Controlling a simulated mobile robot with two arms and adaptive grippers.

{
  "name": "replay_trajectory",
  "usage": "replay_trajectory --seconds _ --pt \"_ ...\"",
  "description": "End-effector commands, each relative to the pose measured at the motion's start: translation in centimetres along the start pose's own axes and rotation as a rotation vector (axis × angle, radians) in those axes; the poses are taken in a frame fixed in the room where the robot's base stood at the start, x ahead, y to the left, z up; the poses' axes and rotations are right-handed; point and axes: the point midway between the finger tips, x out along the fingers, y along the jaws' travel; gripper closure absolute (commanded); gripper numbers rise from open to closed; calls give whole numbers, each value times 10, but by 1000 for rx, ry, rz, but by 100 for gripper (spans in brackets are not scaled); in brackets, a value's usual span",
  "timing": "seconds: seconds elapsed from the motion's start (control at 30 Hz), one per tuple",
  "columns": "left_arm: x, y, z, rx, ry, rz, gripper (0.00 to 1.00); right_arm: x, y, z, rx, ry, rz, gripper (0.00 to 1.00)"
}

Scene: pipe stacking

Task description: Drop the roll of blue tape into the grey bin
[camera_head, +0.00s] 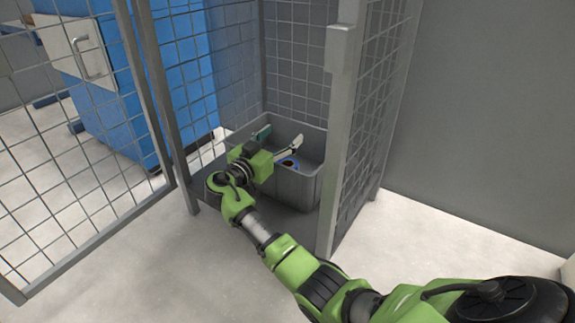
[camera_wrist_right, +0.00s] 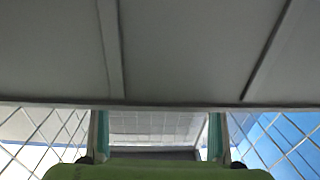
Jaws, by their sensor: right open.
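The grey bin (camera_head: 298,190) stands on a low shelf inside a mesh cage in the head view. The roll of blue tape (camera_head: 295,162) shows in part inside the bin, as a blue edge around a dark and brownish middle. My right gripper (camera_head: 283,134) is open with its fingers spread over the bin, and nothing shows between them. In the right wrist view my right gripper (camera_wrist_right: 158,135) also shows open and empty, and I cannot make out the tape there. My left gripper is not in view.
Grey cage posts (camera_head: 340,130) and mesh panels stand close on both sides of the bin. An open mesh door (camera_head: 80,170) is at the left. A blue cabinet (camera_head: 185,60) stands behind it. The pale floor in front is clear apart from my right arm.

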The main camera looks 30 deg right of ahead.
Motion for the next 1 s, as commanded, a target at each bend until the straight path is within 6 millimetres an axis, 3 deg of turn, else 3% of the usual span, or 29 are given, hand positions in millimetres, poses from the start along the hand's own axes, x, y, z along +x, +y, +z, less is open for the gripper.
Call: replay_trajectory --seconds 0.2,0.37,1.0 --pt "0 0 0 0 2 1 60 -39 0 0 3 -3 -2 36" --pt "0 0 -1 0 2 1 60 -56 0 0 1 -1 -1 36" --pt "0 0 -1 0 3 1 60 -59 0 0 2 -1 0 36"
